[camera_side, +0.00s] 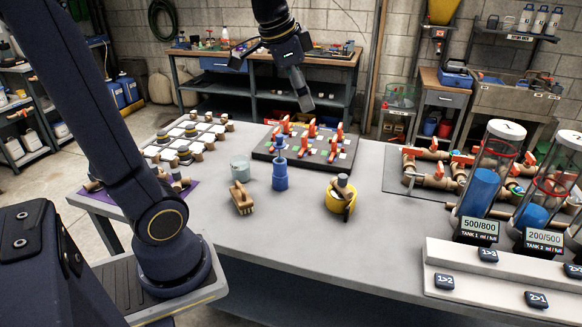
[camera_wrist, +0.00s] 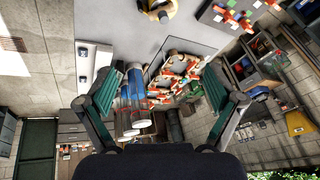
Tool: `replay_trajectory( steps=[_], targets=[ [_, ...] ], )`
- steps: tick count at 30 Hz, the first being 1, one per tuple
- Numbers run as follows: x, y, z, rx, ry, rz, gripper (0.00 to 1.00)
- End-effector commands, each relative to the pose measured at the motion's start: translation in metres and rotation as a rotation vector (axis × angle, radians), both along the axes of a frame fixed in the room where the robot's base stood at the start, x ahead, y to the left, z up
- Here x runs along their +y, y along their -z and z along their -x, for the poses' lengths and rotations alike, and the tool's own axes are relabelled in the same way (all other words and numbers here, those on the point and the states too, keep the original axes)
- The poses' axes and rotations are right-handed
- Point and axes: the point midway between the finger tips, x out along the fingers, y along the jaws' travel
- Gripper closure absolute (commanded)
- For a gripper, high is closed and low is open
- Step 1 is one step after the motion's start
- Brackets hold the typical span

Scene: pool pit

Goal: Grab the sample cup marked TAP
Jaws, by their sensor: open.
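I cannot read the word TAP on anything in either view. A small grey-green cup (camera_side: 240,170) stands on the table in the side view, left of a blue cylinder-shaped item (camera_side: 280,176). A yellow cup-like holder (camera_side: 340,204) with something dark and brown in it stands farther right. It appears cut off at the top of the wrist view (camera_wrist: 158,10). My gripper (camera_side: 272,80) is high above the back of the table, fingers apart and empty. In the wrist view its green-padded fingers (camera_wrist: 162,88) are spread wide, with nothing between the pads.
A wooden brush (camera_side: 242,198) lies in front of the grey-green cup. A dark board with orange clamps (camera_side: 308,145) is behind. Pipework (camera_side: 432,165) and two clear tanks with blue contents (camera_side: 480,190) stand at right. The table's front middle is clear.

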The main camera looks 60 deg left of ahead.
Motion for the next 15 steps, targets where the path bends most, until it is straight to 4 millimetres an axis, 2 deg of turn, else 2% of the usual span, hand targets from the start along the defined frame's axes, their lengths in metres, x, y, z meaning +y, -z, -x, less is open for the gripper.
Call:
replay_trajectory(
  steps=[1,4,7,9,12,15],
  targets=[
    [0.035,0.008,-0.014,0.043,-0.037,-0.003,0.08],
    [0.107,0.03,-0.029,0.122,-0.099,-0.005,0.08],
    [0.178,0.065,-0.025,0.202,-0.183,0.017,0.08],
    [0.221,0.093,-0.012,0.251,-0.254,0.042,0.08],
    [0.265,0.13,0.013,0.31,-0.354,0.084,0.08],
    [0.287,0.161,0.04,0.359,-0.423,0.126,0.08]
  ],
)
